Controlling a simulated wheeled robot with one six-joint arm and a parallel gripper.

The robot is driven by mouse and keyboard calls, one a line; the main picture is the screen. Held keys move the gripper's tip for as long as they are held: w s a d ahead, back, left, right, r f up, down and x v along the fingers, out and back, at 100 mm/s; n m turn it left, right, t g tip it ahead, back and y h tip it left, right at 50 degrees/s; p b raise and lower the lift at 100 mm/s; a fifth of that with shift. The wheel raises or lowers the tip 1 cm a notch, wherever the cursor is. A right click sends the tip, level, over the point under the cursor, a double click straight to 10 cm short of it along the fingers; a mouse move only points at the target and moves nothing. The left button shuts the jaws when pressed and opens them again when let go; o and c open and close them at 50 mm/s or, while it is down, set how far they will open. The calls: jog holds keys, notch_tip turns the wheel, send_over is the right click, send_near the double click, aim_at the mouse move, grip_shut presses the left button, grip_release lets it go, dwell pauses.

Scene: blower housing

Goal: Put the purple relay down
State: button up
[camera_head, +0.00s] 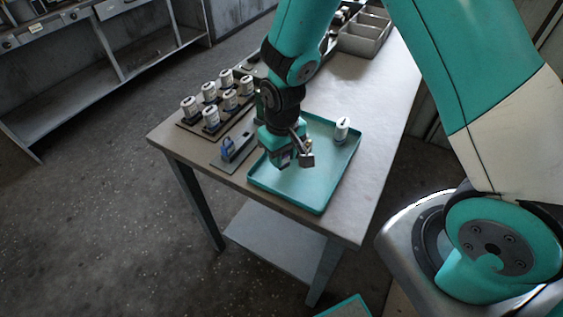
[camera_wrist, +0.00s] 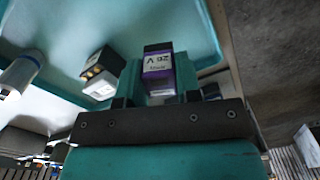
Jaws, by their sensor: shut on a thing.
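My gripper (camera_head: 286,160) is over the left part of the teal tray (camera_head: 318,202). The relay sits between the two teal fingers. I cannot tell whether its underside touches the tray. In the head view, the gripper hides the relay, or it is too small to make out. A second relay (camera_wrist: 101,72), dark with a white label, lies tilted beside the left finger in the wrist view.
A white capped cylinder (camera_head: 342,130) stands at the tray's far right. Several similar cylinders stand in a dark rack (camera_head: 190,128) to the left. A blue part (camera_head: 227,146) sits on a small grey plate left of the tray. Grey bins (camera_head: 362,40) stand behind. The tray's front is clear.

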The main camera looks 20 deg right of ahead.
jog(key=shift+f, duration=1.9)
jog(key=shift+f, duration=0.2)
jog(key=o, duration=0.8)
jog(key=shift+r, duration=0.1)
jog(key=shift+c, duration=0.2)
notch_tip(320, 180, up, 12)
jog(key=shift+s+b, duration=0.1)
jog(key=shift+b, duration=0.8)
jog(key=s+a+r+n+y, duration=0.2)
jog(key=s+r, duration=0.5)
jog(key=s, duration=0.2)
jog(key=s+a+r+n+y, duration=0.2)
jog(key=s+r, duration=0.6)
jog(key=s, duration=0.1)
jog(key=shift+s+a+r, duration=0.2)
jog(key=shift+a, duration=0.15)
